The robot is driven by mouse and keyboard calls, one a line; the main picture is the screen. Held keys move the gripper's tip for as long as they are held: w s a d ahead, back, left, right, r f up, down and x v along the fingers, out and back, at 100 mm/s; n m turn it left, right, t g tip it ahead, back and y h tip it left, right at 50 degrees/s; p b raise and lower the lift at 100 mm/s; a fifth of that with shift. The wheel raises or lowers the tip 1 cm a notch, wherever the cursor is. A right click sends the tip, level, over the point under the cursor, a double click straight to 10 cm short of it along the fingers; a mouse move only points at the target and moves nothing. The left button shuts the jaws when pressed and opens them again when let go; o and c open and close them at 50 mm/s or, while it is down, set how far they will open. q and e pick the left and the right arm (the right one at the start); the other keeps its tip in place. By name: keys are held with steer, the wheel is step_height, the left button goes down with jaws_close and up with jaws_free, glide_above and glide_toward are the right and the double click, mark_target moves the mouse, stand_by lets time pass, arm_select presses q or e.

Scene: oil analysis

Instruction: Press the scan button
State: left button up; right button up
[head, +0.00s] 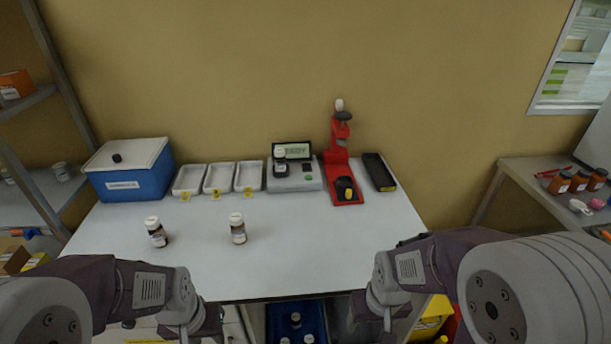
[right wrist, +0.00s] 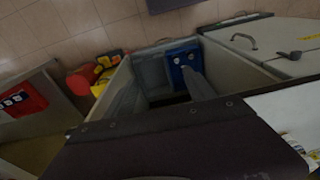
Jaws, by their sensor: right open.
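The grey analyser (head: 296,177) stands at the back of the white table, with a lit display (head: 297,151) that seems to read READY. My right gripper (head: 387,318) is open, low at the table's front edge, far from the analyser and pointing down. My left arm's wrist (head: 183,306) is at the front left; its fingers are not clear. The right wrist view shows no analyser or button.
Two brown bottles (head: 157,232) (head: 238,228) stand on the table's left half. White trays (head: 219,178) and a blue box (head: 129,170) are at the back left. A red stand (head: 340,164) and black case (head: 379,172) are right of the analyser. The front middle is clear.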

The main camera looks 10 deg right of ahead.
stand_by(0.4)
jaws_close()
stand_by(1.6)
